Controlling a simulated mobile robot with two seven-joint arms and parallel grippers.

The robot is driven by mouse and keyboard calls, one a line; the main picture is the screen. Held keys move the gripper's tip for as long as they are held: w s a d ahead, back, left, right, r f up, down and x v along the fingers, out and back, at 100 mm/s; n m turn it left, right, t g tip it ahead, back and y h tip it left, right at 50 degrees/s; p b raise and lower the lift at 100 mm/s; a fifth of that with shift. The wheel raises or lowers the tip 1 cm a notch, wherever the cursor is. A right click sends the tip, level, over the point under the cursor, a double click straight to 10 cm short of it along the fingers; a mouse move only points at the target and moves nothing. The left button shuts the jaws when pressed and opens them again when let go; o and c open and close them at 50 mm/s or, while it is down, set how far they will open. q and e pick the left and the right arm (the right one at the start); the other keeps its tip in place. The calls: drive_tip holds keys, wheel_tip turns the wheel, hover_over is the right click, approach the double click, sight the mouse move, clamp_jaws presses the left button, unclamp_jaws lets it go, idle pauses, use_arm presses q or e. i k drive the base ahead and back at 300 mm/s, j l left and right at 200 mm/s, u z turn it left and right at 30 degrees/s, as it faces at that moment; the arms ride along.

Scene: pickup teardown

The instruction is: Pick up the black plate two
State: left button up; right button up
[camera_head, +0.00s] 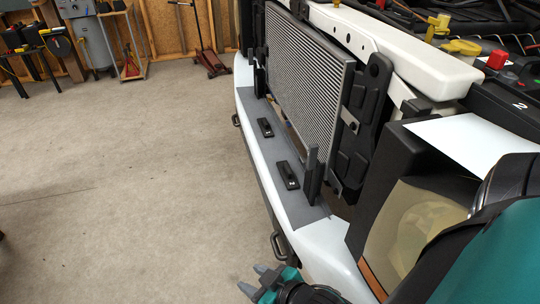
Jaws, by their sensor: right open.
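Two small black plates lie on the grey top strip of the white bumper (247,78). The farther plate (265,128) is below the radiator's left side, and the nearer plate (287,175) has a small pale mark near its front end. The mark is too small to read, so I cannot tell for sure which plate is two. My right gripper (251,279) is at the bottom edge, empty, its grey fingers apart. It is outside the bumper's front, in the picture below the nearer plate and apart from it. My left gripper is not in view.
A ribbed radiator (305,85) and black upright brackets rise behind the bumper strip. A headlight (412,225) stands at the right. A black box marked 2 (505,105) is at the upper right. Open concrete floor (130,190) fills the left.

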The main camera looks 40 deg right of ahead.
sight(289, 178)
drive_tip(key=i+j+z, duration=0.1)
drive_tip(key=i+z, duration=0.3)
drive_tip(key=i+j+z, duration=0.4)
drive_tip(key=i, duration=0.15)
drive_tip(key=i+j+z, duration=0.2)
drive_tip(key=z, duration=0.25)
drive_tip(key=i+j+z, duration=0.6)
drive_tip(key=j+z, duration=0.2)
drive_tip(key=i+j+z, duration=0.1)
drive_tip(key=j+z, duration=0.2)
drive_tip(key=j, duration=0.2)
drive_tip(key=j+z, duration=0.35)
drive_tip(key=i+j, duration=0.05)
drive_tip(key=j, duration=0.05)
